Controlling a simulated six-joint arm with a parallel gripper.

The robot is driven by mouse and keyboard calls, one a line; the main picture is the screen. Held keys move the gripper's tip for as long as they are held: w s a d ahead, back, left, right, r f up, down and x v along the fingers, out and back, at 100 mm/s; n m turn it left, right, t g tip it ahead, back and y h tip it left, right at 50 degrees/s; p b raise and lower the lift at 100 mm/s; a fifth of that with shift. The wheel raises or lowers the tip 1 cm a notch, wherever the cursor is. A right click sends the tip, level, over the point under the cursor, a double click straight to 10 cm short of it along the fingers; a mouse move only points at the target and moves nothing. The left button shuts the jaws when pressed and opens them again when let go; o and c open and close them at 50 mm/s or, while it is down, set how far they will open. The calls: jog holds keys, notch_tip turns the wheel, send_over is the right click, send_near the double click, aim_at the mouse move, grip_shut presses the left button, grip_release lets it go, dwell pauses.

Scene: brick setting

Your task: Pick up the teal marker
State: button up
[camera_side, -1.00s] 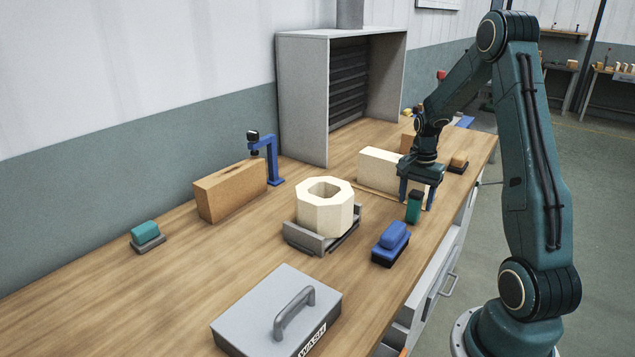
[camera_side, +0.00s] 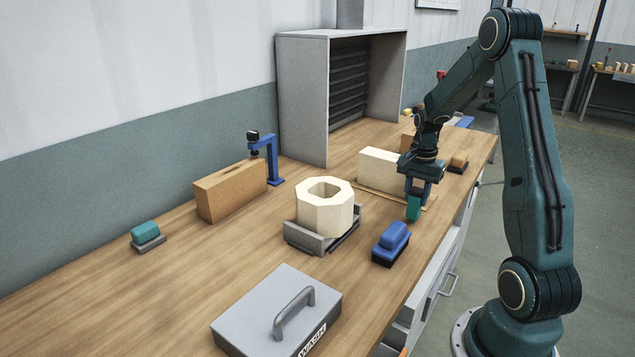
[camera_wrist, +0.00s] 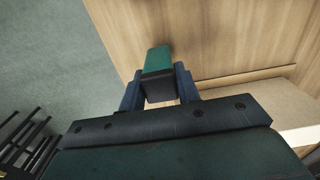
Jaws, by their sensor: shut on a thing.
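The teal marker (camera_side: 413,209) is a short, chunky block with a dark end, near the right edge of the wooden bench. My gripper (camera_side: 417,192) is over it, with its blue fingers shut on the marker's sides. In the wrist view the marker (camera_wrist: 158,62) sits between the two fingers of my gripper (camera_wrist: 160,88), its teal part showing beyond the fingertips. Its dark end is nearest the wrist camera. I cannot tell whether it touches the bench.
A blue block on a dark base (camera_side: 390,243) stands just in front. A cream octagonal ring (camera_side: 325,215) sits in a grey holder to the left. A cream block (camera_side: 380,168) stands behind. A grey handled box (camera_side: 262,305) is at the front.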

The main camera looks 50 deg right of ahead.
notch_tip(320, 180, up, 19)
dwell(0.5)
dwell(0.4)
jog(key=o, duration=0.5)
jog(key=shift+c, duration=1.5)
jog(key=w+a, duration=1.2)
jog(key=a, duration=0.5)
jog(key=shift+w+f, duration=0.2)
jog(key=shift+w, duration=0.2)
